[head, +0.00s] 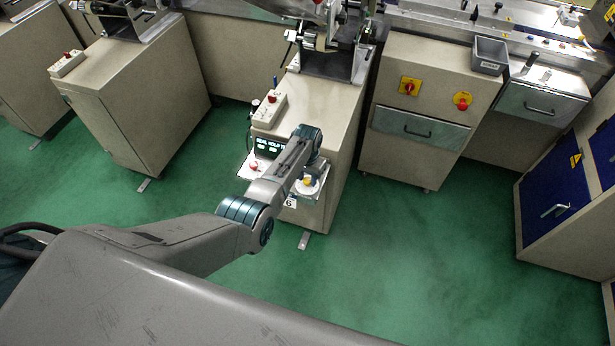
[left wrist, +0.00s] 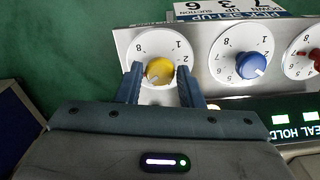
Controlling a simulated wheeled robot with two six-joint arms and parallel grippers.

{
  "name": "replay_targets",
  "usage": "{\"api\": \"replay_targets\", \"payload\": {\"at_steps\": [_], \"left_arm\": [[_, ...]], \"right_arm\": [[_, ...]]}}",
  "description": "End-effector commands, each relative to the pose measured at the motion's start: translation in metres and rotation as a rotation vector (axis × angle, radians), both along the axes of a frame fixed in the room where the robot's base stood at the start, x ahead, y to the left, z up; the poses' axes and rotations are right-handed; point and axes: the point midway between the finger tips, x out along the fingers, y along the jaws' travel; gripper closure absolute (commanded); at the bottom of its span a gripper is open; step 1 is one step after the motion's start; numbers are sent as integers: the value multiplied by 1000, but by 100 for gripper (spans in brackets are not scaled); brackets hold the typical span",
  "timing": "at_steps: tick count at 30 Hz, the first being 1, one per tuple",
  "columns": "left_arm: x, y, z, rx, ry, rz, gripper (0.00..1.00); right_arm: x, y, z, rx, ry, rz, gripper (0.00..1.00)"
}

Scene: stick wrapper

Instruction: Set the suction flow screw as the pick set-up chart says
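A yellow knob (left wrist: 160,72) on a white numbered dial sits at the left of the panel in the left wrist view. Its pointer is hard to read. My left gripper (left wrist: 160,74) has a finger on each side of it, with narrow gaps showing. The knob also shows in the head view (head: 308,181), beside my left gripper (head: 312,168). A blue knob (left wrist: 251,66) and a red knob (left wrist: 315,58) sit to its right. The pick set-up chart (left wrist: 232,10) is upside down and partly cut off; "suction" shows on it. My right gripper is out of view.
A lit display (head: 268,146) is on the same cabinet (head: 325,105), below a switch box (head: 269,108) with a red button. A cabinet with a drawer (head: 420,127) and a grey bin (head: 489,56) stand to the right. The green floor in front is clear.

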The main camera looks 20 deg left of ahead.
Motion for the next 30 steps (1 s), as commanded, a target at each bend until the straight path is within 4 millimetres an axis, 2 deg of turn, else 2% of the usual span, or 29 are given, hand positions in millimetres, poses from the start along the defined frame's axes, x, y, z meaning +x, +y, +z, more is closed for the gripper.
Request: {"api": "replay_targets", "payload": {"at_steps": [1, 2, 14, 17, 30], "left_arm": [[0, 0, 0, 0, 0, 0, 56], [0, 0, 0, 0, 0, 0, 50], [0, 0, 6, 0, 0, 1, 50], [0, 0, 16, 0, -1, 0, 50], [1, 0, 89, -1, -3, 1, 50]], "right_arm": [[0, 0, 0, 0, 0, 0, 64], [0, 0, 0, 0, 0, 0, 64], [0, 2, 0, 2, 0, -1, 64], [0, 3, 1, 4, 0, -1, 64], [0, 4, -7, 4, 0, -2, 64]]}}
